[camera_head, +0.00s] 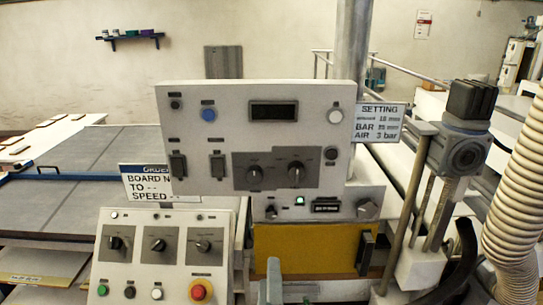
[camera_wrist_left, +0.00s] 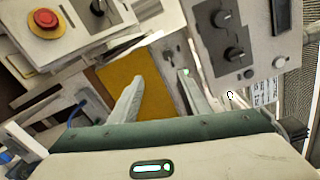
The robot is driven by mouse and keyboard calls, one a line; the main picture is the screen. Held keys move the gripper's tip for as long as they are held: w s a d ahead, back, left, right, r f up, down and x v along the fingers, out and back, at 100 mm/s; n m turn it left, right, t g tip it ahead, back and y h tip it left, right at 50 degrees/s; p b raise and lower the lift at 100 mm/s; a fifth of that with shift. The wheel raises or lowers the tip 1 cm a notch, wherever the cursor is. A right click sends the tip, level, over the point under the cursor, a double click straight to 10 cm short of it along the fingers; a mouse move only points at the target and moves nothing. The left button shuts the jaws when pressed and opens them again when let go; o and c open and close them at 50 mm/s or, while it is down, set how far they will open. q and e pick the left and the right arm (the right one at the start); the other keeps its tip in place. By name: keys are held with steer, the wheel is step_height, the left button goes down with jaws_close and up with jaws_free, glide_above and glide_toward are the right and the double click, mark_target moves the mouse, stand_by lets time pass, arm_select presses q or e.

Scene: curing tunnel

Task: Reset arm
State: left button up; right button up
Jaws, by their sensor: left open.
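My left gripper (camera_head: 272,284) shows only in part at the bottom edge of the head view, in front of the lower machine front. In the left wrist view my left gripper (camera_wrist_left: 160,88) is open, its two pale fingers apart with nothing between them. The yellow panel (camera_head: 305,248) lies beyond the fingers and also shows in the left wrist view (camera_wrist_left: 138,80). My right gripper is in neither view.
An upright control panel (camera_head: 222,133) with knobs stands ahead. A lower sloped panel (camera_head: 140,272) carries a red stop button (camera_head: 200,290). A motor unit (camera_head: 461,150) and a ribbed hose (camera_head: 514,205) stand at right. A grey table (camera_head: 60,208) lies at left.

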arm_select(q)
steer(key=s+a+f+n+g, duration=0.3)
steer(key=a+f, duration=0.1)
steer(key=f, duration=0.3)
steer(key=s+a+f+n+g+y, duration=0.1)
steer(key=s+a+f+n+g, duration=0.1)
steer(key=a+f+n, duration=0.4)
steer(key=s+a+f+n+g, duration=0.1)
steer(key=s+a+f+g, duration=0.2)
steer(key=f, duration=0.5)
steer(key=s+a+f+n+g+h, duration=0.1)
steer(key=s+a+f+n+g, duration=0.3)
steer(key=s, duration=0.5)
steer(key=s+a+f+n+g, duration=0.2)
steer(key=s+a+f+n, duration=0.35)
steer(key=s, duration=0.35)
step_height(320, 180, down, 33)
steer(key=g+b, duration=0.1)
steer(key=b, duration=0.4)
steer(key=s+a+f+b, duration=0.1)
steer(key=s+f+b, duration=0.1)
steer(key=s+f, duration=0.7)
steer(key=s+a+f+g+b, duration=0.1)
steer(key=s+f+b, duration=0.1)
steer(key=s+f, duration=0.7)
step_height(320, 180, down, 4)
steer(key=shift+s+a+f+m+g, duration=0.2)
steer(key=shift+a+m+g, duration=0.1)
steer(key=shift+a+m, duration=0.05)
